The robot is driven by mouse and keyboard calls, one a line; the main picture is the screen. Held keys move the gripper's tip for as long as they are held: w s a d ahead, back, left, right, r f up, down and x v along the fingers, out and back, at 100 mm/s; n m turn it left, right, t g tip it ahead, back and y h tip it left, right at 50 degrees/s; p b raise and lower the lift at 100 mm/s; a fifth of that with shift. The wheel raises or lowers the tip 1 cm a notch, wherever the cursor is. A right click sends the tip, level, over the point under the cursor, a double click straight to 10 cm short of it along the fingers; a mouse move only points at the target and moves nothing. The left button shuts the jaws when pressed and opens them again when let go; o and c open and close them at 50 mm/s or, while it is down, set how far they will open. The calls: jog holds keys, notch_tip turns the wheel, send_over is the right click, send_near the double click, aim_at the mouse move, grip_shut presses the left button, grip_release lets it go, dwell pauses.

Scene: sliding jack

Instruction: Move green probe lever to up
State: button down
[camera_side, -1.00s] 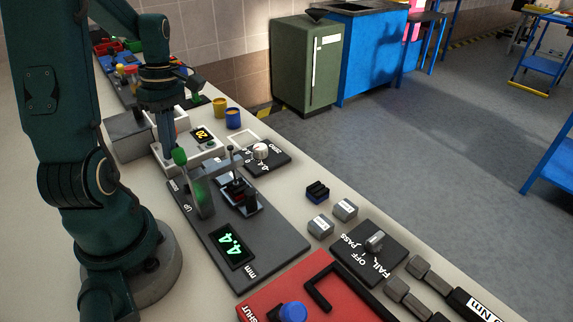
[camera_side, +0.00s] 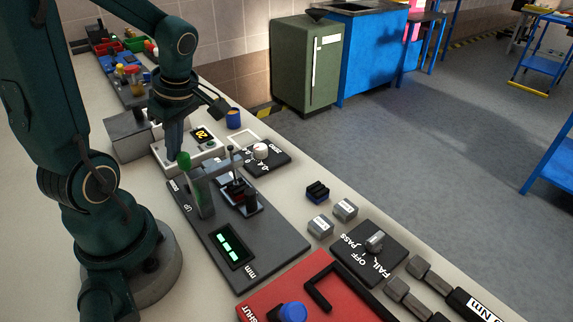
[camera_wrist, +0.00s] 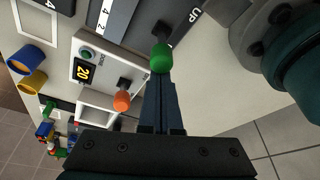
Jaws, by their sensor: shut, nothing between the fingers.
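The plate's display (camera_side: 231,243) shows lit green bars. My gripper (camera_side: 175,156) points down with its fingers shut and empty, tips right beside the knob. In the wrist view the green knob (camera_wrist: 160,57) is just beyond my fingertips (camera_wrist: 160,76); I cannot tell whether they touch. The UP label (camera_wrist: 194,16) lies just past the knob there.
A grey box with a yellow readout (camera_side: 203,136) stands close behind the lever, with an orange knob (camera_wrist: 122,101) near my fingers. A small black-handled fixture (camera_side: 240,190) is right of the lever. A white dial (camera_side: 261,150) and a red panel (camera_side: 290,285) are nearby.

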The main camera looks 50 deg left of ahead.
jog(key=shift+d, duration=1.1)
jog(key=shift+d+f, duration=0.15)
jog(key=shift+d, duration=0.85)
jog(key=shift+s+a+r, duration=0.9)
jog(key=shift+s+a, duration=0.1)
jog(key=shift+a, duration=0.95)
jog(key=m+t, duration=0.3)
jog(key=m, duration=0.2)
send_near(183, 161)
jog(key=d, duration=0.5)
jog(key=w+d+m+t+h, duration=0.2)
jog(key=d+m, duration=0.4)
jog(key=m, duration=1.2)
jog(key=shift+w+f+t+h, duration=0.3)
jog(key=shift+t+h, duration=0.3)
jog(key=shift+t, duration=0.5)
